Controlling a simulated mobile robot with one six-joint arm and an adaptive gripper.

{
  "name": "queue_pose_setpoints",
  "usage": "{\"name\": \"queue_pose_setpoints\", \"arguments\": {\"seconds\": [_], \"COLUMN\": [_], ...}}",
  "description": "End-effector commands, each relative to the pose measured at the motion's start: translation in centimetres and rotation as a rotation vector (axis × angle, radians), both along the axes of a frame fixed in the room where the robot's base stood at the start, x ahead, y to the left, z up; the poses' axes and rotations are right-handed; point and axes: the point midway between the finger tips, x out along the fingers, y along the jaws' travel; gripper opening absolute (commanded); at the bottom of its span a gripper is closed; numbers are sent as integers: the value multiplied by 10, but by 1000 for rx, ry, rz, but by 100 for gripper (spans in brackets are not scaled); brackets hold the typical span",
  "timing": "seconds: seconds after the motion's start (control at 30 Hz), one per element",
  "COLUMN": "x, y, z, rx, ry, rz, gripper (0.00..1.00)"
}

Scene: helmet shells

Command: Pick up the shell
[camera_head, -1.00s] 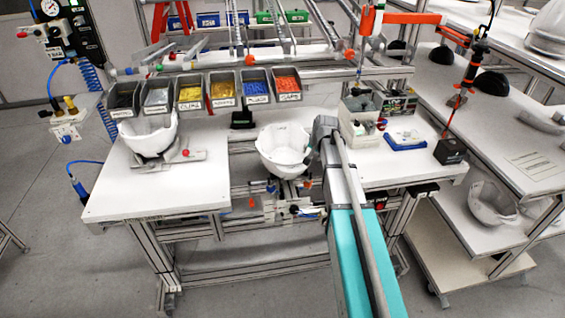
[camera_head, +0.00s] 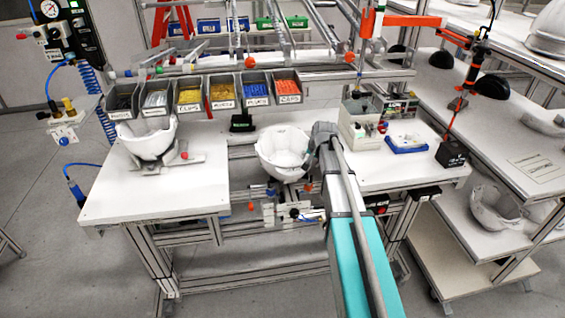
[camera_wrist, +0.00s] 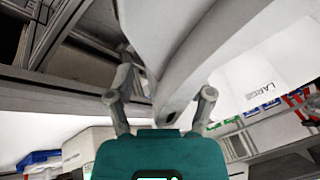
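A white helmet shell (camera_head: 283,155) sits open side up at the middle gap of the workbench. In the wrist view a large white shell surface (camera_wrist: 185,60) fills the upper middle, very close. My gripper (camera_wrist: 160,92) has its two fingers spread, with the lower edge of that shell between them and space visible beside it. In the head view my gripper (camera_head: 322,138) is at the right rim of the middle shell, and its fingers are hard to make out there. Another white shell (camera_head: 148,138) rests on a grey holder on the left of the bench.
Labelled bins (camera_head: 222,92) of small parts line the back of the bench. Grey boxes (camera_head: 358,120) and a blue tray (camera_head: 405,144) stand to the right. More shells (camera_head: 494,207) lie on the right-hand shelving. The front left benchtop (camera_head: 155,198) is clear.

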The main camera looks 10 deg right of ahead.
Motion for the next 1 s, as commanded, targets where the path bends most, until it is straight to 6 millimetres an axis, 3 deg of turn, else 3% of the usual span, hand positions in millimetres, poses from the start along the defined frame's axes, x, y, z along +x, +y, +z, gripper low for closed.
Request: {"name": "queue_pose_setpoints", "arguments": {"seconds": [0.03,0.3,0.37,1.0], "x": [0,0,0,0], "y": [0,0,0,1], "z": [0,0,0,5], "rx": [0,0,0,1], "ry": [0,0,0,-1], "rz": [0,0,0,0], "gripper": [59,9,0,0]}}
